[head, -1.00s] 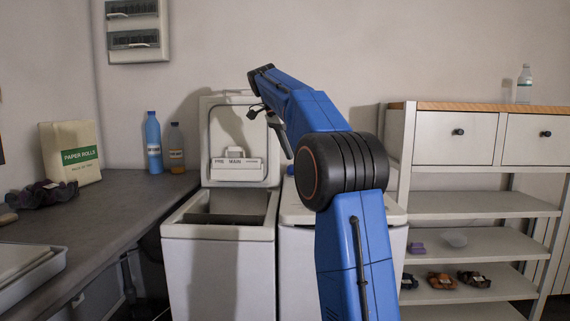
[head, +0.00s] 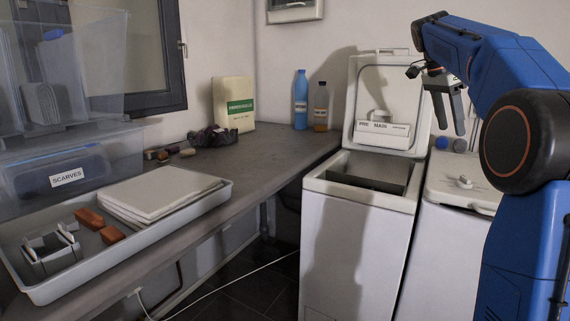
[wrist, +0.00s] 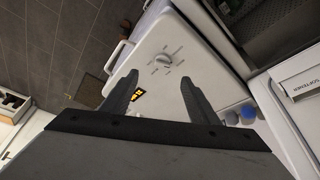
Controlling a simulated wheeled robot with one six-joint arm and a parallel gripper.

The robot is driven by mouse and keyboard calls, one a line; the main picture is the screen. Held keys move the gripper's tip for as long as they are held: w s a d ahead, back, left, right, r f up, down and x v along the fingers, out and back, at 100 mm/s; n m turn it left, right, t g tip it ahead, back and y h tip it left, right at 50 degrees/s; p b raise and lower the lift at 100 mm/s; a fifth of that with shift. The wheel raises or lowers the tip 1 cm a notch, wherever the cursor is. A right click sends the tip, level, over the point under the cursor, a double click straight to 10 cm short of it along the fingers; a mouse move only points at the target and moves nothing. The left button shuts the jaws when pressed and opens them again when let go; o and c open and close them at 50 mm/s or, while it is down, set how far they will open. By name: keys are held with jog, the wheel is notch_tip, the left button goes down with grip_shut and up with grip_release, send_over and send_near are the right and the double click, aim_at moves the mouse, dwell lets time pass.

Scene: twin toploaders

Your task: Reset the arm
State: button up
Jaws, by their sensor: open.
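My gripper (head: 446,104) hangs at the end of my blue arm at the right of the head view, fingers pointing down. It is open and empty, in front of the raised lid of the left washer and near the right washer. In the wrist view my gripper (wrist: 160,98) shows its two dark fingers spread apart over the right washer's white top (wrist: 185,45). Nothing is between the fingers, though a small lit orange display (wrist: 137,95) shows beyond them. The left washer (head: 350,235) has its lid (head: 388,95) up. The right washer (head: 450,190) has its lid down.
A clear scarves bin (head: 70,170) stands at far left.

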jog(key=s+a+f+n+t+y, duration=0.1)
jog(key=s+a+f+n, duration=0.5)
jog(key=s, duration=0.3)
jog(key=s+a+f+n+t+y, duration=0.1)
jog(key=s+a+f+n+t, duration=0.1)
jog(key=s+a+f+n, duration=0.45)
jog(key=s+a+f+n+t+y, duration=0.1)
jog(key=s+a+f, duration=0.3)
jog(key=s+f, duration=0.6)
jog(key=s+a+f+n+t+y, duration=0.1)
jog(key=s+a+f+n, duration=0.3)
jog(key=s+f, duration=0.7)
jog(key=shift+a+n, duration=0.35)
jog(key=shift+a, duration=0.45)
jog(key=shift+r, duration=0.1)
